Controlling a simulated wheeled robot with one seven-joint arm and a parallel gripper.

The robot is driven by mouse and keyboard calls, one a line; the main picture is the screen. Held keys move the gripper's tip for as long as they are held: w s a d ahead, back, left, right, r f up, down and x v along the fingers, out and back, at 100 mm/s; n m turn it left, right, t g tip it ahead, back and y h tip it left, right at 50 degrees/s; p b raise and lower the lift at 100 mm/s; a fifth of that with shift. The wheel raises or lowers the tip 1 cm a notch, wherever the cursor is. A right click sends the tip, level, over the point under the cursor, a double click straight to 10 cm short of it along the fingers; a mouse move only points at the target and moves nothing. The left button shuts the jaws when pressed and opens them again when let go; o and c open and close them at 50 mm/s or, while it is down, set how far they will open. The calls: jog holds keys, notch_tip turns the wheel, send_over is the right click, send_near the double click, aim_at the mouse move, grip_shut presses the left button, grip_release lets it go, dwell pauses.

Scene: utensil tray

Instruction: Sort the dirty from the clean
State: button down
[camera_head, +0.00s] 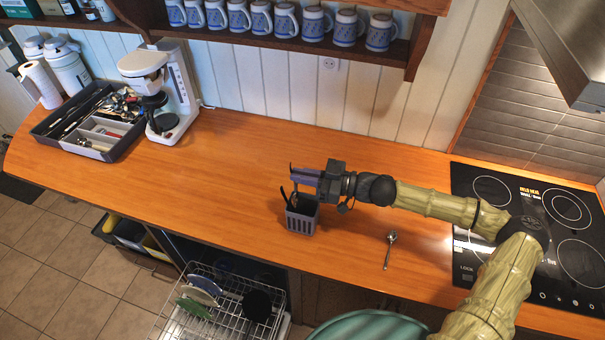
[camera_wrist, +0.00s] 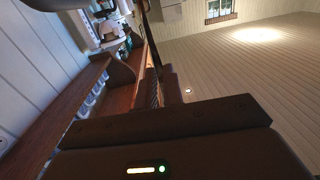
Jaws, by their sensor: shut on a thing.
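My gripper (camera_head: 304,178) is above the small grey slotted utensil basket (camera_head: 301,220) on the wooden counter. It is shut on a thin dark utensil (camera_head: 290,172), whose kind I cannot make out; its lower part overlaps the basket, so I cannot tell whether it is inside. Dark handles stick up from the basket. A metal spoon (camera_head: 388,252) lies on the counter to the right, apart from my gripper. The grey utensil tray (camera_head: 72,148) at the far left holds several utensils in compartments.
A coffee maker (camera_head: 165,90) stands beside the tray. The cooktop (camera_head: 500,215) is at the right. An open dishwasher rack (camera_head: 235,318) with plates is below the counter edge. Mugs (camera_head: 290,20) line a wall shelf. The counter between tray and basket is clear.

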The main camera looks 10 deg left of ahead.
jog(key=shift+f+b, duration=1.5)
jog(key=shift+f, duration=0.2)
jog(key=c, duration=1.5)
grip_release()
jog(key=shift+o, duration=0.2)
jog(key=shift+d, duration=0.15)
jog(key=s+d+b, duration=0.1)
jog(key=d+b, duration=0.5)
jog(key=d, duration=1.1)
jog(key=shift+s+b, duration=0.25)
jog(key=shift+b, duration=0.05)
